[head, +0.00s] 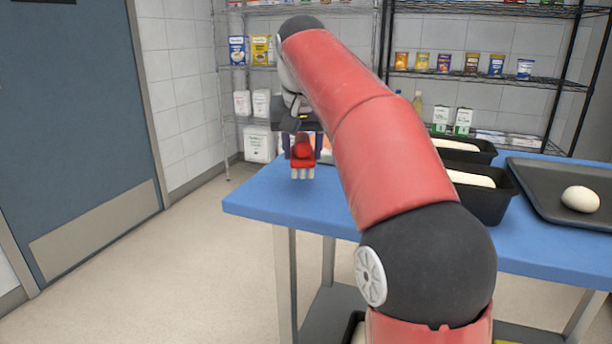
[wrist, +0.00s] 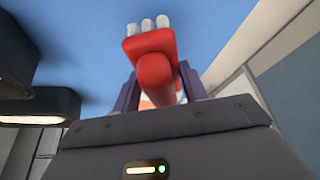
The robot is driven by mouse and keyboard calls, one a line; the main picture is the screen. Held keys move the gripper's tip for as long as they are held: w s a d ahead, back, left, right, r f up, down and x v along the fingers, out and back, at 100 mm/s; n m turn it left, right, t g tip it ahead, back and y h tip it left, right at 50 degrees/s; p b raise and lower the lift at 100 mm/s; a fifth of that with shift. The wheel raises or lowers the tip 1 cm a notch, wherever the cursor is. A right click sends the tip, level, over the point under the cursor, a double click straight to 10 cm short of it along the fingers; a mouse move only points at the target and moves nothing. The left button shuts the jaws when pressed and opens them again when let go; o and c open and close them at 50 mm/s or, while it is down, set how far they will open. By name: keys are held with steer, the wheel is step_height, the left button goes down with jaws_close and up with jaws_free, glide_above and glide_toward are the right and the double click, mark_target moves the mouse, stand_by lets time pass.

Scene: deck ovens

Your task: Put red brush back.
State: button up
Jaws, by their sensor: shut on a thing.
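The red brush (head: 303,150) has a red body and several pale bristle tufts along one edge. My gripper (head: 303,143) is shut on it and holds it near the left end of the blue table (head: 262,198). In the head view the bristles point down. In the wrist view the brush (wrist: 152,60) stands between the two dark fingers of my gripper (wrist: 160,90), with the blue table top behind it. I cannot tell how far the bristles are from the table top.
Two black loaf pans (head: 492,202) with dough stand on the table, right of my arm. A dark tray (head: 530,172) with a dough ball (head: 580,199) lies farther right. Wire shelves (head: 480,76) with packets stand behind. Open floor (head: 180,260) lies left of the table.

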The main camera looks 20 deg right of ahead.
mark_target(302, 168)
step_height(302, 168, down, 4)
steer(key=b, duration=0.4)
steer(key=shift+f, duration=0.15)
steer(key=o, duration=0.6)
steer(key=shift+c, duration=0.2)
steer(key=o, duration=0.5)
